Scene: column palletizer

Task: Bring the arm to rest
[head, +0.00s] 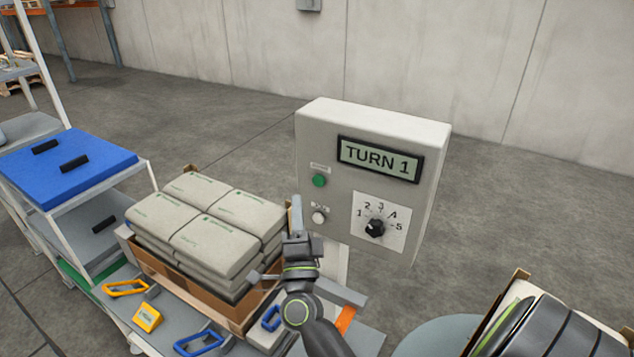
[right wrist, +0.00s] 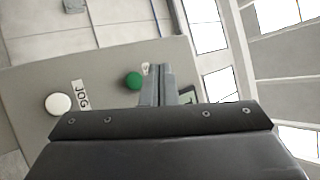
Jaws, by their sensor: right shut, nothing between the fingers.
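My right gripper (head: 296,208) is raised in front of the lower left part of a grey control box (head: 370,125). Its fingers are shut and empty, and they also show in the right wrist view (right wrist: 160,85). The right wrist view has the green button (right wrist: 133,80) just left of the fingers and the white JOG button (right wrist: 58,103) further left. In the head view the fingertips are left of the white button (head: 319,218) and below the green button (head: 319,180). I cannot tell the exact gap to the panel. My left gripper is not in view.
The box's display (head: 378,160) reads TURN 1, above a black numbered knob (head: 375,228). Stacked grey sacks (head: 205,220) stand left of my right arm. A blue-topped stand (head: 65,165) is further left. Open floor (head: 530,215) lies right of the box.

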